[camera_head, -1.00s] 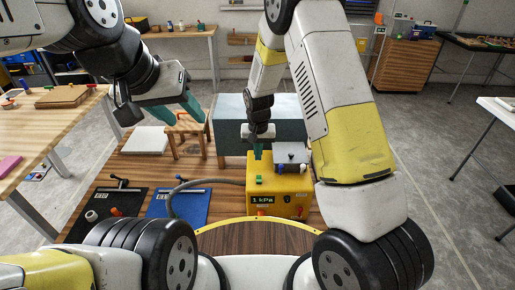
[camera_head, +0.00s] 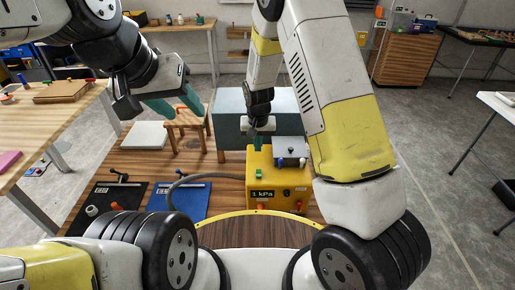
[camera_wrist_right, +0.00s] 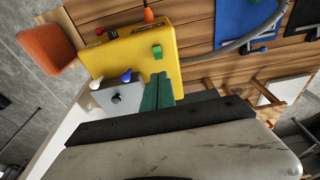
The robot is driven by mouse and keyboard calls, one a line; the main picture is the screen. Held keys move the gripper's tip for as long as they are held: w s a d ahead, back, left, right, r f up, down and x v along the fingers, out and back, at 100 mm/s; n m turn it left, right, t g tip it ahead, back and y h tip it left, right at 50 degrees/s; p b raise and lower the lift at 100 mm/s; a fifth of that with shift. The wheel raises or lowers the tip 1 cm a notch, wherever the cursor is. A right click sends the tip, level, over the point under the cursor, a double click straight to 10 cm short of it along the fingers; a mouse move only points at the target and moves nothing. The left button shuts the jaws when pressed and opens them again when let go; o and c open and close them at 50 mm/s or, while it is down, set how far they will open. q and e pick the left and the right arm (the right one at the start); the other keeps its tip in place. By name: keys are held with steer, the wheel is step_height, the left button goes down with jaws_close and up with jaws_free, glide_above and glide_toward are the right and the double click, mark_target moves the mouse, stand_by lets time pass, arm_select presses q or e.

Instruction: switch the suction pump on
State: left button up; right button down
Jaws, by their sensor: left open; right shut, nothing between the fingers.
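The suction pump is a yellow box (camera_head: 262,166) on the wooden table, with a "1 kPa" display on its front. A green switch (camera_head: 259,174) sits on its top; it also shows in the right wrist view (camera_wrist_right: 157,52). My right gripper (camera_head: 258,145) is shut and empty, pointing down behind the switch. In the right wrist view its green fingers (camera_wrist_right: 158,88) end close to the switch; I cannot tell whether they touch the box. My left gripper (camera_head: 176,103) is open and empty, over the table's left side near a small wooden stool (camera_head: 190,124).
A grey box with blue and white knobs (camera_head: 290,150) adjoins the pump. A grey hose (camera_head: 190,177) runs left from it. Blue (camera_head: 188,202) and black (camera_head: 112,207) boards lie front left. A white slab (camera_head: 144,135) and a blue-grey tank (camera_head: 232,128) stand behind.

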mark_target(258, 170)
steer(key=w+f, duration=0.1)
steer(key=f, duration=0.8)
steer(key=w+f, duration=0.1)
steer(key=f, duration=0.3)
steer(key=shift+w+f, duration=0.35)
steer(key=shift+f, duration=0.05)
